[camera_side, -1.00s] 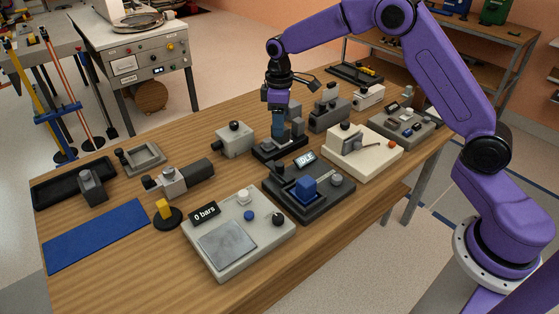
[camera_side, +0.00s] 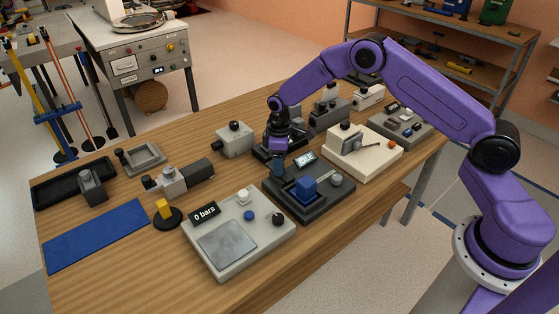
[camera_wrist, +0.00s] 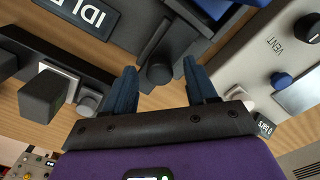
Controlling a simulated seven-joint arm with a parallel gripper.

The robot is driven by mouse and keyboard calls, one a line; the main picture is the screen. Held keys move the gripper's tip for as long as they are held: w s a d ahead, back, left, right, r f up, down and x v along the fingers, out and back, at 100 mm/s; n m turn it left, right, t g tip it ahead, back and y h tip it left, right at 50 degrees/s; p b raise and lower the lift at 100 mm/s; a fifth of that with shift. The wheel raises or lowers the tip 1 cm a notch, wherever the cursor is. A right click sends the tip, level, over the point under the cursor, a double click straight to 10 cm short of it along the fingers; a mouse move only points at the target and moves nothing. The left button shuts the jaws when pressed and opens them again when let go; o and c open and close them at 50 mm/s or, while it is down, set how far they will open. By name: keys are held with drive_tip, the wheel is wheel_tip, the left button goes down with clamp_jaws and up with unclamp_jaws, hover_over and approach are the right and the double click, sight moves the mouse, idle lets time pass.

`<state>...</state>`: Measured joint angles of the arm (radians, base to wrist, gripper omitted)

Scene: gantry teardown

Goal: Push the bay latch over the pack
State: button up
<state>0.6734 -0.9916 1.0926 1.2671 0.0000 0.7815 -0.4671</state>
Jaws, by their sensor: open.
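The charging bay (camera_side: 318,208) is a dark base on the bench with an IDLE display, which also shows in the wrist view (camera_wrist: 88,12). The blue pack (camera_side: 306,187) sits in it, and its blue edge shows at the top of the wrist view (camera_wrist: 215,6). A dark knob on an arm at the bay's edge (camera_wrist: 159,70), seemingly the bay latch, stands beside the pack, not over it. My gripper (camera_side: 278,172) is low at the bay's back left corner. In the wrist view its blue fingers (camera_wrist: 160,78) are open, with the knob between or just beyond the tips; contact cannot be told.
A pale console (camera_side: 238,245) with a "0 bars" display stands close in front. A dark fixture (camera_wrist: 35,70) with a block and knob lies close behind my gripper. A cream unit (camera_side: 375,155) stands to the right. A blue mat (camera_side: 95,235) lies at left.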

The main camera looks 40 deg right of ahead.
sight(287, 177)
clamp_jaws()
drive_tip(key=shift+s, duration=1.75)
unclamp_jaws()
drive_tip(key=shift+r, duration=0.1)
wheel_tip(287, 177, up, 17)
drive_tip(key=shift+r, duration=0.15)
drive_tip(key=shift+a, duration=0.1)
